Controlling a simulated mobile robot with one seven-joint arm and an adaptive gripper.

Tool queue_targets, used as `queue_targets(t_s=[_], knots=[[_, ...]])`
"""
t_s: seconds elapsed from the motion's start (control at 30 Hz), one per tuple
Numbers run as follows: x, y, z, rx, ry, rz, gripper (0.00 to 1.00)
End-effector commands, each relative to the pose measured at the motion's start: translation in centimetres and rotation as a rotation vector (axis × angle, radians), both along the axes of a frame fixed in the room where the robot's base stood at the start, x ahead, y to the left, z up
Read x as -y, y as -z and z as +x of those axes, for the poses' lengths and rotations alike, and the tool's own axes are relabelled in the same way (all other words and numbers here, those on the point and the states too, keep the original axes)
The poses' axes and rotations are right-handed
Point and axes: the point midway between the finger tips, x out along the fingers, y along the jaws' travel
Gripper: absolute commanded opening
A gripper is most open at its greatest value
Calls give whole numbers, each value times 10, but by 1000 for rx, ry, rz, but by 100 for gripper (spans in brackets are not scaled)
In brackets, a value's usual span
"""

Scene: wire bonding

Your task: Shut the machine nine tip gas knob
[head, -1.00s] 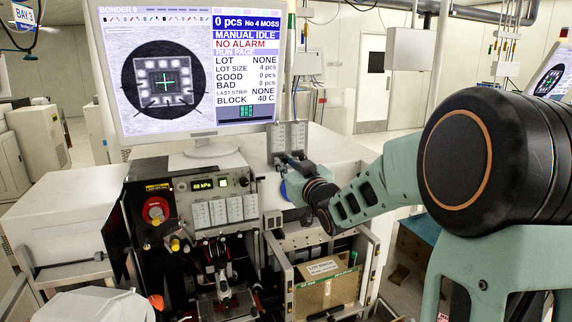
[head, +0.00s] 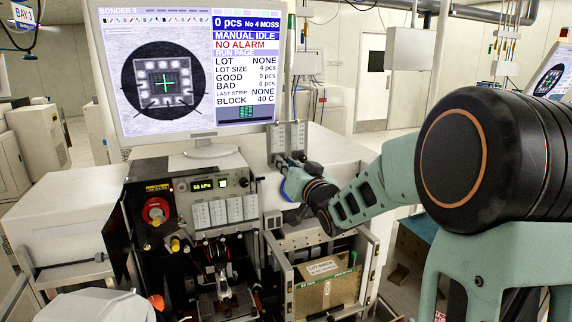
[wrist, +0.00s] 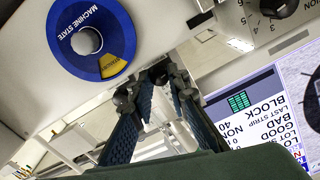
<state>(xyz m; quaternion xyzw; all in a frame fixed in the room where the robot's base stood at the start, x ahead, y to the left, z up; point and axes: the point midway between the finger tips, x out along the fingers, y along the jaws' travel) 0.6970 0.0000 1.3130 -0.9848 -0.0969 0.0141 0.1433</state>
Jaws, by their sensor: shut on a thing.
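My gripper (wrist: 158,82) is shut with its fingertips at the edge of a pale machine panel in the wrist view. The small knob between them, taken to be the tip gas knob, is mostly hidden by the fingers. The monitor (head: 190,70) reads Bonder 9. A blue round dial plate marked machine state (wrist: 72,49) is beside the fingers in the wrist view.
A numbered black dial (wrist: 278,8) is at the wrist view's upper right. In the head view, a red knob (head: 155,210) and a control box (head: 215,203) are left of my arm. An open-fronted bay holding a brown box (head: 325,292) is below it.

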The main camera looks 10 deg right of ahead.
Motion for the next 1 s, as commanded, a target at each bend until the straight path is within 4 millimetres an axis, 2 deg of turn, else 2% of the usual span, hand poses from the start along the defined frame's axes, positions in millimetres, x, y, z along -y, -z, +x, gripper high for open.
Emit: queue_targets(t_s=[0.1, 0.13, 0.3, 0.67, 0.77, 1.0], knots=[[0, 1, 0, -1, 0, -1, 0], [0, 1, 0, -1, 0, -1, 16], [0, 1, 0, -1, 0, -2, 33], [1, 0, -5, 1, 0, -3, 33], [4, -1, -17, 1, 2, -4, 33], [13, -1, -62, 2, 2, -6, 33]])
